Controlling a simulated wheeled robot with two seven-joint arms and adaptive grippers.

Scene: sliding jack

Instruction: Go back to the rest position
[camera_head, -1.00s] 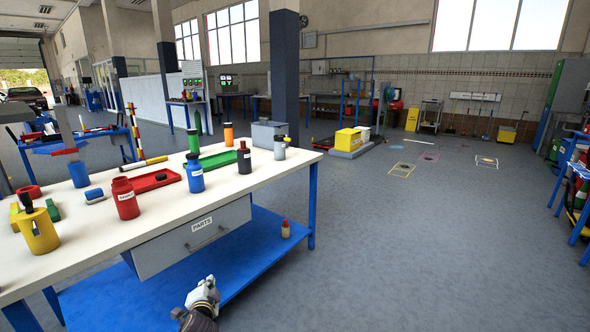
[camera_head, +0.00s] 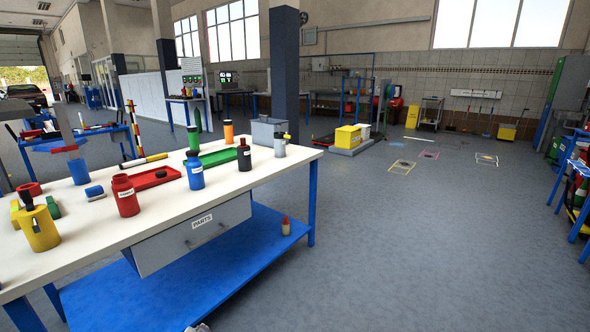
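Only a small pale tip of what looks like my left gripper (camera_head: 198,328) shows at the bottom edge, in front of the workbench's blue lower shelf. Its fingers are cut off by the picture edge, so its opening cannot be seen. It is apart from everything on the bench. My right gripper is not in view. The workbench (camera_head: 90,249) has a white top and a grey drawer (camera_head: 200,235) labelled PARTS, which looks shut.
On the bench stand a red bottle (camera_head: 125,196), a blue bottle (camera_head: 195,171), a dark bottle (camera_head: 244,156), a yellow holder (camera_head: 39,230), a red tray (camera_head: 165,178) and a grey bin (camera_head: 267,132). A small bottle (camera_head: 286,227) stands on the lower shelf.

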